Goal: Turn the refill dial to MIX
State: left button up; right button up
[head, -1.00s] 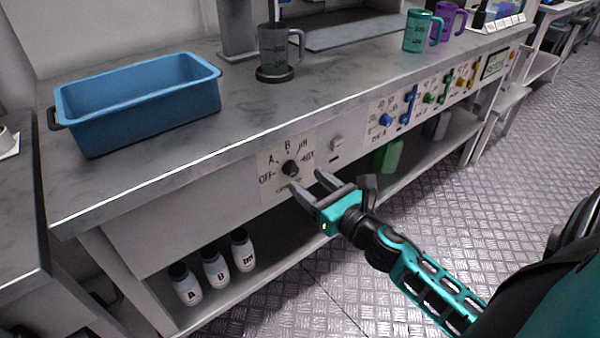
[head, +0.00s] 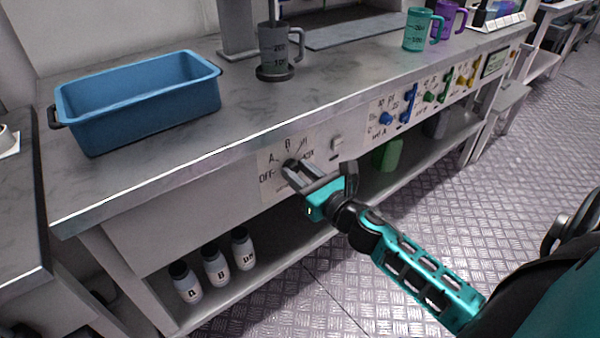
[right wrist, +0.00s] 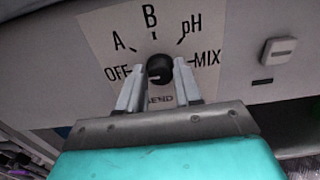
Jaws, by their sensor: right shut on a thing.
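The refill dial (right wrist: 160,67) is a small black knob on a white label plate (right wrist: 100,30) marked OFF, A, B, pH and MIX. The plate is on the bench's front panel, and it also shows in the head view (head: 267,185). My right gripper (head: 298,166) is at the plate. In the right wrist view its two grey fingers (right wrist: 159,74) stand on either side of the knob, shut on it. A small pale mark shows low on the knob. I cannot tell for sure which label the dial points to. My left gripper is not in view.
A small switch (head: 337,144) sits right of the plate, with blue, green and yellow controls farther along. Above are a blue tub (head: 140,105) and a grey mug (head: 280,48). Labelled bottles (head: 214,268) stand on the shelf below.

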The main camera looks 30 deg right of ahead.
jog(key=c, duration=0.4)
